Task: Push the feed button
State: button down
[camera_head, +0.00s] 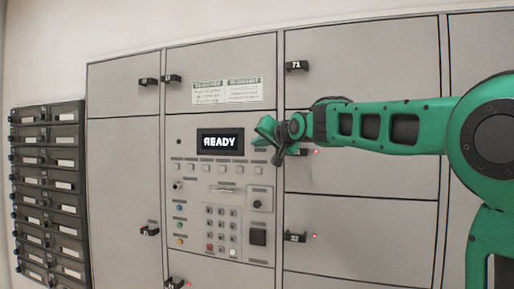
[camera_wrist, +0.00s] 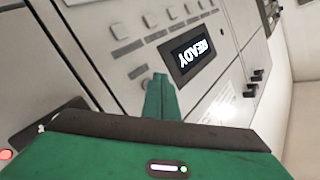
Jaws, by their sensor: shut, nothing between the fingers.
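The grey control panel (camera_head: 222,190) has a lit display reading "READY" (camera_head: 222,142). A row of small square buttons (camera_head: 205,168) runs under the display. Below it are a keypad (camera_head: 221,230) and small round blue, green and orange buttons (camera_head: 179,224) at the left. The labels are too small to read, so I cannot tell which is the feed button. My gripper (camera_head: 266,131) is shut and empty, in front of the panel just right of the display. In the wrist view its closed green fingertips (camera_wrist: 160,92) are beside the display (camera_wrist: 193,53), with square buttons (camera_wrist: 118,32) beyond.
Grey locker doors with dark handles (camera_head: 297,66) surround the panel. A red light (camera_head: 314,151) shows by a handle behind my arm. Dark mailboxes (camera_head: 48,190) hang on the left wall. A notice (camera_head: 227,91) is above the display. The space before the lower panel is clear.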

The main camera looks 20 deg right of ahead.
jog(key=shift+w+d, duration=0.1)
jog(key=shift+w+d, duration=0.1)
jog(key=shift+d, duration=0.1)
jog(key=shift+w+d, duration=0.2)
jog(key=shift+w, duration=0.15)
dwell(0.8)
jog(key=shift+s+a, duration=0.1)
dwell(0.4)
jog(key=shift+s+a, duration=0.35)
jog(key=shift+s, duration=0.25)
jog(key=shift+s+a, duration=0.75)
jog(key=shift+s, duration=0.25)
jog(key=shift+s+a, duration=0.75)
jog(key=shift+s, duration=0.25)
jog(key=shift+s, duration=0.1)
